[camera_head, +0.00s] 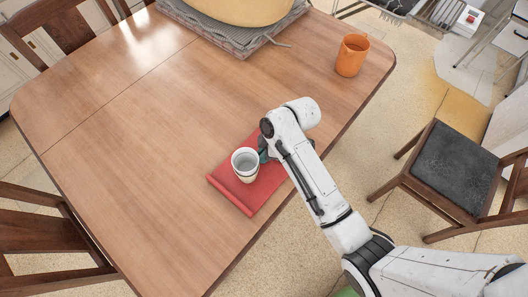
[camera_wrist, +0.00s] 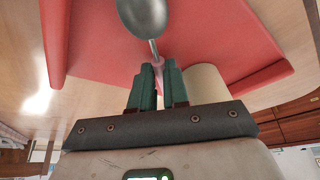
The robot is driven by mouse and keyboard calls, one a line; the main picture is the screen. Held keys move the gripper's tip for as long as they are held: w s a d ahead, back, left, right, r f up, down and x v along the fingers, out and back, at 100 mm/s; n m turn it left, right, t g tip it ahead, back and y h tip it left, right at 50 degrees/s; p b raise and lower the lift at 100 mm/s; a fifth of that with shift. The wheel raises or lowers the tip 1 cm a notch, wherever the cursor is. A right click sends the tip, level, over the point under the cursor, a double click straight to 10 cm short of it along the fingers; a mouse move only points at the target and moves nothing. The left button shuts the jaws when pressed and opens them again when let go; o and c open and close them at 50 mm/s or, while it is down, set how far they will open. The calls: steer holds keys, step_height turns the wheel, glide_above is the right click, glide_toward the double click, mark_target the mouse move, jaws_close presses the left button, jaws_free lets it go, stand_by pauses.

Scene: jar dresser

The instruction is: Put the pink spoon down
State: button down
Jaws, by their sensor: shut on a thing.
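My gripper (camera_head: 263,150) is low over the red flat board on the table, right beside the cup. In the wrist view, its green fingers (camera_wrist: 158,72) are shut on the pink spoon (camera_wrist: 145,16). The spoon's grey metal bowl points away from the fingers, over the red board, and a bit of pink handle shows between the fingertips. I cannot tell whether the spoon touches the board. In the head view the spoon is hidden by my arm and the cup.
The red board (camera_head: 231,198) lies near the wooden table's (camera_head: 120,150) edge. A pale cup (camera_head: 245,176) stands on it; its side shows in the wrist view (camera_wrist: 205,84). An orange mug (camera_head: 351,57) stands at the far right. The table's left side is clear.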

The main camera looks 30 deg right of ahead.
steer(key=shift+f, duration=0.1)
steer(key=c, duration=1.1)
jaws_free()
steer(key=v, duration=1.2)
steer(key=s+d+f+m+h, duration=0.1)
steer(key=s+f+m, duration=0.1)
steer(key=s+m, duration=0.2)
steer(key=s+d+f+m+h, duration=0.1)
steer(key=s+m, duration=0.3)
steer(key=s, duration=0.5)
steer(key=s+d+f+m+g+h, duration=0.1)
steer(key=s+f+m+h, duration=0.1)
steer(key=s+m, duration=0.3)
steer(key=shift+s+d+f, duration=0.15)
steer(key=shift+s+d, duration=0.05)
steer(key=shift+s, duration=0.5)
steer(key=shift+s+d+f, duration=0.15)
steer(key=shift+s+d, duration=0.05)
steer(key=shift+s, duration=0.5)
